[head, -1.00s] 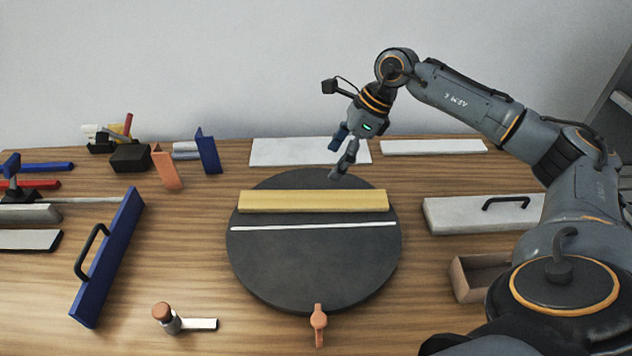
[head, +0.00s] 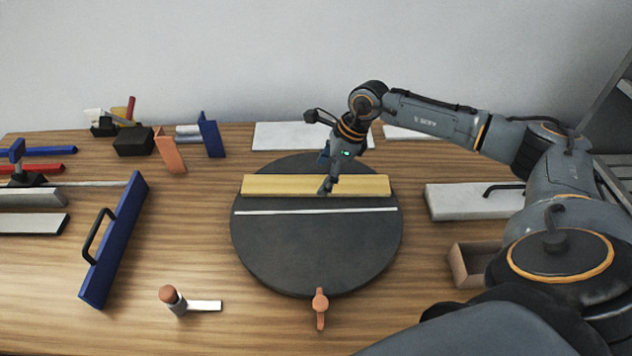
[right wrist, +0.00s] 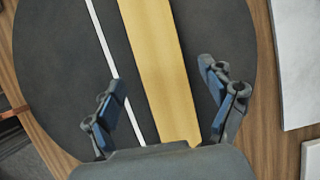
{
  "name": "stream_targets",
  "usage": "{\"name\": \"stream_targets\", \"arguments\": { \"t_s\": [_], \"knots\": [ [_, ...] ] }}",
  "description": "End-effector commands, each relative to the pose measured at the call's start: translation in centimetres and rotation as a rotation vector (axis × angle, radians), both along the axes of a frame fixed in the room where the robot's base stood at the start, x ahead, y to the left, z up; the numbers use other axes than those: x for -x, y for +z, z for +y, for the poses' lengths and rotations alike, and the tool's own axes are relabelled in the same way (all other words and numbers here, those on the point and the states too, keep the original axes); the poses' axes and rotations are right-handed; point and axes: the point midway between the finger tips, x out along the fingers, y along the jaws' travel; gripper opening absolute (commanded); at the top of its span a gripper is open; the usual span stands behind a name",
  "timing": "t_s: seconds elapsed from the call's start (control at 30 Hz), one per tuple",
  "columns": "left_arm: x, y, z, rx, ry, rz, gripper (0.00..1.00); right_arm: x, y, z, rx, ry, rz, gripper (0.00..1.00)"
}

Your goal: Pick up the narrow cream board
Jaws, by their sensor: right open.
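The narrow cream board (head: 285,186) is a yellowish bar lying across the upper half of a round dark disc (head: 300,255). A thin white strip (head: 300,211) lies on the disc in front of it. My right gripper (head: 327,175) is open and empty over the board, right of its middle. In the right wrist view the board (right wrist: 160,60) runs between the two spread fingers of the gripper (right wrist: 163,80), with the white strip (right wrist: 102,45) to its left. I cannot tell how high the fingertips are above the board. My left gripper is not in view.
A blue board with a black handle (head: 118,240) stands at left. A grey block with a handle (head: 455,202) and a brown open box (head: 468,268) are at right. White panels (head: 290,136) lie behind the disc. An orange clamp (head: 320,305) sits at its front edge.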

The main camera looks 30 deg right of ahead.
Motion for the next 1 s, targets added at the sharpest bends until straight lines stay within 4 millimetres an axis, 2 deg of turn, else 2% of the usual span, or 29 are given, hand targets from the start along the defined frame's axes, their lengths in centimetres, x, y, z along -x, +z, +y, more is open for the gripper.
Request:
{"name": "stream_targets", "arguments": {
  "t_s": [0.2, 0.43, 0.7, 0.77, 1.0],
  "knots": [
    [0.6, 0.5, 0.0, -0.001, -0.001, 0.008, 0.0, -0.4, -1.9, 0.7, 0.0, 0.0, 0.0, 0.83],
    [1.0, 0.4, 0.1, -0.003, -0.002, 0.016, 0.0, -0.5, -2.0, 0.7, 0.001, 0.0, -0.001, 0.81],
    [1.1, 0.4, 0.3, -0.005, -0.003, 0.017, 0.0, -0.5, -2.0, 0.7, 0.001, 0.0, -0.001, 0.26],
    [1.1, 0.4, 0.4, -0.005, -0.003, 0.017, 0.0, -0.5, -1.9, 0.7, -0.001, -0.001, -0.003, 0.16],
    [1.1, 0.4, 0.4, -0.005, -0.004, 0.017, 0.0, -0.5, -1.9, 0.7, -0.001, -0.001, -0.003, 0.16]
  ]
}}
